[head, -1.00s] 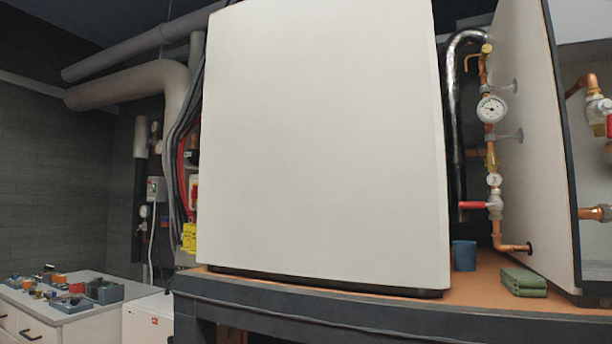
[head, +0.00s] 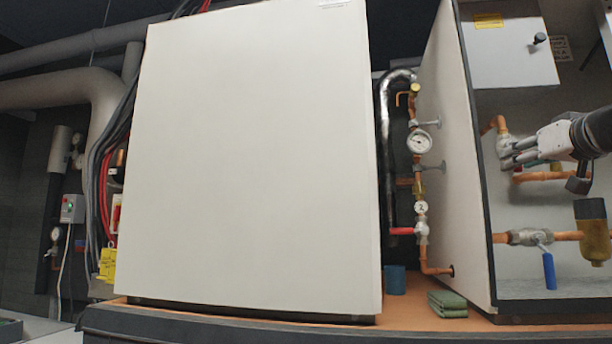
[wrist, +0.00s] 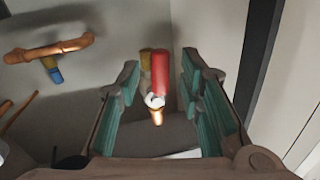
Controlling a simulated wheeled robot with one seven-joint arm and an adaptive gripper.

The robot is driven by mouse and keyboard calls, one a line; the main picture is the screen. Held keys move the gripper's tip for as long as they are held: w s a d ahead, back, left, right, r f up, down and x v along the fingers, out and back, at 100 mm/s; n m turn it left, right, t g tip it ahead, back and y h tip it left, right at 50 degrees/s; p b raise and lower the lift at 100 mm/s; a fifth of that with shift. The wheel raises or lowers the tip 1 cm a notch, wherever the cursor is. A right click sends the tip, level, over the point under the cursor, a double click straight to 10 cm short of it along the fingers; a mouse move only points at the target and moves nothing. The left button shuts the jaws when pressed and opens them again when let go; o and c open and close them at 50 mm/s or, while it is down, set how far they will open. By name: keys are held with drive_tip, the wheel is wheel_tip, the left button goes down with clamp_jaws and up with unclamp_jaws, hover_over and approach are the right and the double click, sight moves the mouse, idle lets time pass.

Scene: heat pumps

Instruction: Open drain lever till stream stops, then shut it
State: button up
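In the wrist view, a red lever handle (wrist: 161,72) on a silver valve fitting (wrist: 155,101) shows between the fingers of my gripper (wrist: 165,95). The teal-padded fingers are spread, with gaps on both sides of the handle. In the head view, my gripper (head: 522,153) is at the copper and silver valve (head: 504,143) inside the open right cabinet; its fingers hide most of that valve's handle. Another red lever (head: 402,231) points left on the gauge pipe at the centre, above and near a blue cup (head: 395,280). I cannot tell which red lever is the drain lever. No stream is discernible.
A blue lever (head: 549,270) hangs from the cabinet's lower copper pipe, beside a brass filter body (head: 592,232). The cabinet's side panel (head: 462,160) stands left of my gripper. A large white unit (head: 255,160) fills the middle left. A folded green cloth (head: 447,303) lies on the ledge.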

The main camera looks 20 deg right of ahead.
drive_tip(key=shift+w+d, duration=0.25)
drive_tip(key=shift+w, duration=0.45)
drive_tip(key=shift+c, duration=0.6)
clamp_jaws()
